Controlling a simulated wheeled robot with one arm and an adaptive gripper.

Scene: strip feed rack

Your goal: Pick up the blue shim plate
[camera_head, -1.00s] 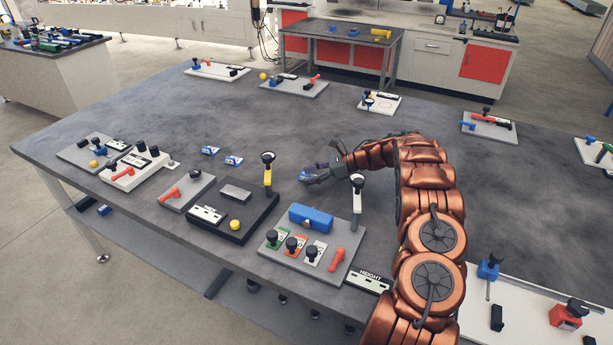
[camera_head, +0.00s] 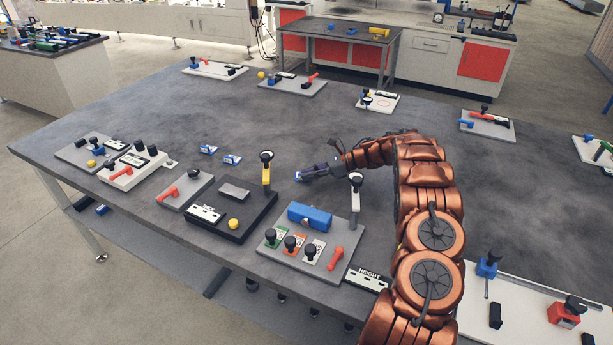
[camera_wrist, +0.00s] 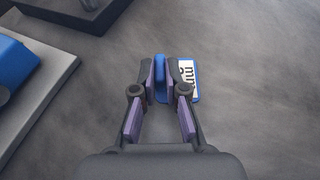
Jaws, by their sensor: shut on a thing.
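The blue shim plate (camera_wrist: 182,93) has a white label with black print and an upright blue grip. In the wrist view, my gripper (camera_wrist: 161,78) has its two purple-padded fingers closed on that grip. The label side sticks out to the right of the fingers. In the head view, my gripper (camera_head: 304,174) is low over the grey table, with a small part of the blue plate (camera_head: 298,177) showing at its tips. Whether the plate touches the table is hard to tell.
Two similar blue labelled pieces (camera_head: 208,150) (camera_head: 232,159) lie to the left. A fixture board with a blue block (camera_head: 310,216) and upright clamp (camera_head: 356,200) stands just in front. A dark fixture with a yellow clamp (camera_head: 267,174) is to the left.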

